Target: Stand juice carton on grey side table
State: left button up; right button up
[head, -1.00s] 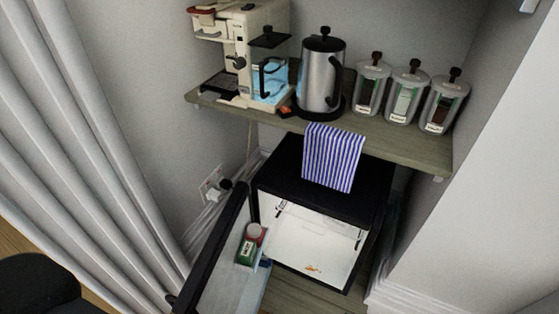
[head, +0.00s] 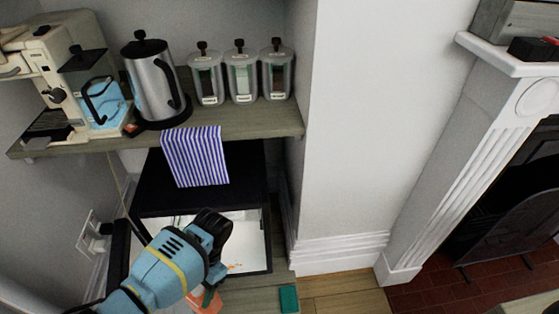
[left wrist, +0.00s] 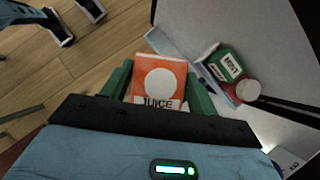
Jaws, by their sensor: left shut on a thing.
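The juice carton (head: 207,301) is orange and shows at the bottom of the head view, partly hidden by my left gripper (head: 207,285). In the left wrist view the carton (left wrist: 160,82), with a white disc and the word JUICE, sits between the two green fingers of my left gripper (left wrist: 160,92), which is shut on it. The carton is in front of the open small black fridge (head: 200,210). I cannot identify the grey side table for sure; a pale surface edge (head: 532,304) shows at the lower right.
A wooden shelf (head: 225,127) with kettle and jars is above the fridge. A small green block (head: 288,299) shows low down. A fireplace (head: 430,150) is at right.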

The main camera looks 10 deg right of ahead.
pick_arm(q)
jog(key=r, duration=0.2)
jog(key=w+r+n, duration=0.1)
jog(key=r, duration=0.2)
jog(key=w+a+r+n+h, duration=0.1)
jog(key=r, duration=0.1)
jog(key=shift+w+a+r+g, duration=0.1)
jog(key=shift+r+g, duration=0.1)
jog(key=shift+g, duration=0.2)
jog(key=s+a+r+n+h, duration=0.1)
jog(key=s+a+r+n, duration=0.1)
jog(key=r, duration=0.8)
jog(key=s+a+r+n+g+h, duration=0.1)
jog(key=a+r+n, duration=0.3)
jog(key=r, duration=0.6)
jog(key=shift+s+r+n+h, duration=0.35)
jog(key=shift+s+n+h, duration=0.15)
jog(key=shift+n+h, duration=0.15)
jog(key=shift+s+a+r, duration=0.2)
jog(key=shift+r, duration=0.35)
